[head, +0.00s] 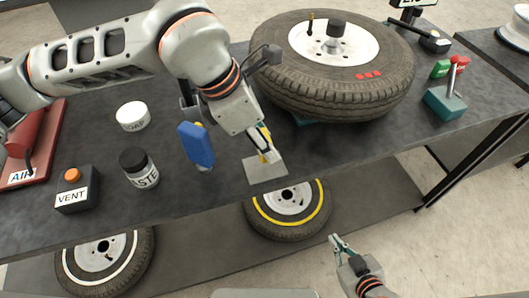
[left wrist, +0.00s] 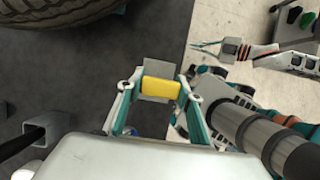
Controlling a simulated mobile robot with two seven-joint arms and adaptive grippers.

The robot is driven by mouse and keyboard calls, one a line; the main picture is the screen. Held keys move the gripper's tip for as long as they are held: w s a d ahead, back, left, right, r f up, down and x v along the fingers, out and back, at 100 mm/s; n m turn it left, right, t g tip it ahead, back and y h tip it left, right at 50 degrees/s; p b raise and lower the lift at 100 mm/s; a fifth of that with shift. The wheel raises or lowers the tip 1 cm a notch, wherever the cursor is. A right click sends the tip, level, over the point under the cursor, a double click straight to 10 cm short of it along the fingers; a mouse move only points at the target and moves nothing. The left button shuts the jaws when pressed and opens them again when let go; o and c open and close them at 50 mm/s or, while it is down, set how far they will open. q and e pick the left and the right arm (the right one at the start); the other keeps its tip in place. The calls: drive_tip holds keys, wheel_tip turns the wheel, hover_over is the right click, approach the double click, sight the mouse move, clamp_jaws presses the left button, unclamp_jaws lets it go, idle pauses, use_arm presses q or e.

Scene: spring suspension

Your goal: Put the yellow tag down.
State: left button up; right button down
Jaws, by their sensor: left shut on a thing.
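My left gripper (head: 266,156) is shut on the yellow tag (left wrist: 160,87), which sits between both fingers in the left wrist view. In the head view the tag (head: 268,154) is partly hidden by the fingers. It is over or at a flat grey plate (head: 264,172) at the bench's front edge; I cannot tell if they touch. The plate (left wrist: 157,64) also shows just beyond the tag in the left wrist view. My right gripper (head: 342,246) is empty and looks open, in front of the bench, away from the tag.
A large tyre (head: 345,88) lies on the dark bench behind the plate. A blue object (head: 196,146), a paste jar (head: 139,168), a soap pot (head: 132,116) and a vent box (head: 77,190) are to the left. A teal lever block (head: 444,103) is at right.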

use_arm(q)
drive_tip(key=shift+f, duration=0.45)
wheel_tip(320, 180, down, 4)
drive_tip(key=shift+r, duration=0.1)
use_arm(e)
drive_tip(key=shift+w+d+r, duration=0.1)
drive_tip(key=shift+w, duration=0.3)
use_arm(q)
drive_tip(key=o, duration=1)
use_arm(e)
drive_tip(key=shift+s+f, duration=0.2)
drive_tip(key=shift+s, duration=0.2)
